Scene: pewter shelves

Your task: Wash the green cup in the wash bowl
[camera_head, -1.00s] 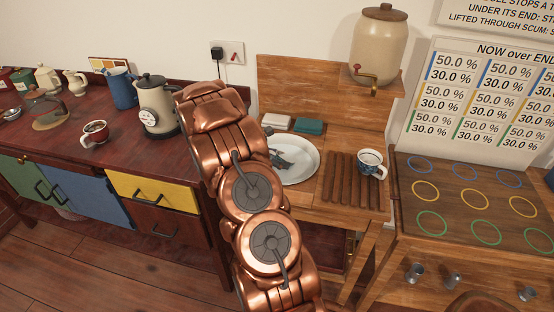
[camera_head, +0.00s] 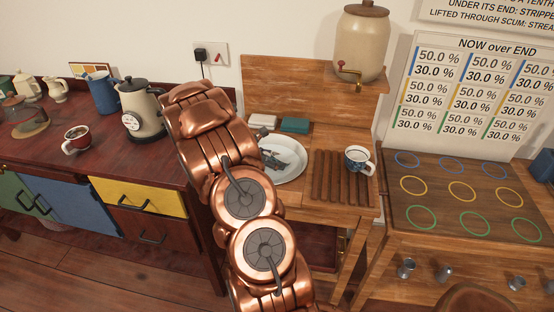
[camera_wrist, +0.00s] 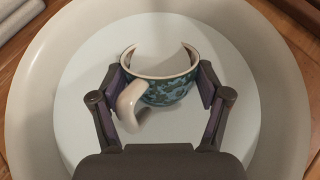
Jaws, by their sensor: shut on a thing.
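The green cup (camera_wrist: 172,92) is teal-green with a dark pattern, a white inside and a white handle pointing to the near left. In the wrist view my gripper (camera_wrist: 162,78) is shut on it, one finger on each side. The cup is inside the white wash bowl (camera_wrist: 30,100), over pale, cloudy contents. Part of its far rim blends into the pale surface, so I cannot tell how deep it sits. In the head view the wash bowl (camera_head: 298,168) stands on the wooden stand, with my dark gripper (camera_head: 276,157) over it. The cup is hidden there.
A white block (camera_head: 263,121) and a teal block (camera_head: 295,125) lie behind the bowl. An urn with a tap (camera_head: 361,45) stands above. A kettle (camera_head: 141,108) is left of my arm.

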